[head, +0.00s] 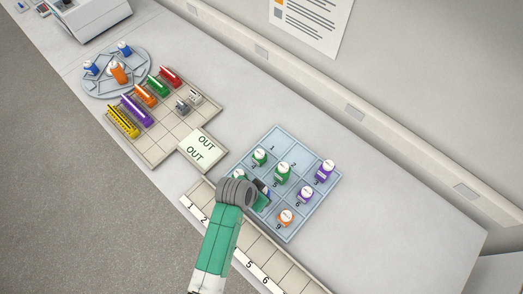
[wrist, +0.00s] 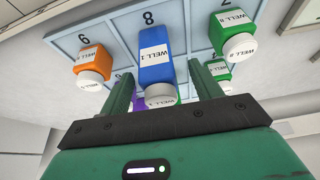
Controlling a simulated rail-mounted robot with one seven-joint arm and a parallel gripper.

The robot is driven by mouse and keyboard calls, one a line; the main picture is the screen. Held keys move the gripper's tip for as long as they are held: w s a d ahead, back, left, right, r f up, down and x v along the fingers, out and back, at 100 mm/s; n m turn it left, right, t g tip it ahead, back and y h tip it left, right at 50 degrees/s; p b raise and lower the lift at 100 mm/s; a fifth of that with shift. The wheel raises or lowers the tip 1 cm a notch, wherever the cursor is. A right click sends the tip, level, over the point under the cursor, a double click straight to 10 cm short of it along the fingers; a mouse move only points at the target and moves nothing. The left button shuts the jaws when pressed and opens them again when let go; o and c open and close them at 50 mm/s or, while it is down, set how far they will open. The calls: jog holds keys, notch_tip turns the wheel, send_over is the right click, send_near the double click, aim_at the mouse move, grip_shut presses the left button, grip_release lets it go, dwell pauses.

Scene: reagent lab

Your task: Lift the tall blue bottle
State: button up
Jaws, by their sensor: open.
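The tall blue bottle (wrist: 154,42) has a white label reading WELL-1 and a white cap. In the wrist view it stands in the tray compartment by the number 8. My gripper (wrist: 158,70) is open, with one finger on each side of the bottle and visible gaps between. It is not shut on anything. In the head view my arm hides most of the bottle and my gripper's fingers; only a small blue patch shows beside the wrist.
The pale blue numbered tray (head: 283,232) also holds an orange bottle (wrist: 93,60), green bottles (wrist: 235,30) and purple bottles (head: 325,171). A beige rack (head: 168,143) and a round tray (head: 137,55) with small bottles stand at left. The counter right of the numbered tray is clear.

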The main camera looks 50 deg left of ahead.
jog(key=x, duration=0.3)
jog(key=shift+w+d, duration=0.15)
jog(key=c, duration=1.1)
jog(key=shift+r, duration=0.35)
jog(key=v, duration=0.2)
jog(key=shift+d+r, duration=0.15)
jog(key=shift+r, duration=0.3)
jog(key=s+d, duration=0.2)
jog(key=s, duration=0.2)
jog(key=s+d+r+b, duration=0.1)
jog(key=s+d, duration=0.2)
jog(key=s, duration=0.1)
jog(key=s+d, duration=0.3)
jog(key=s, duration=0.2)
jog(key=shift+r, duration=0.2)
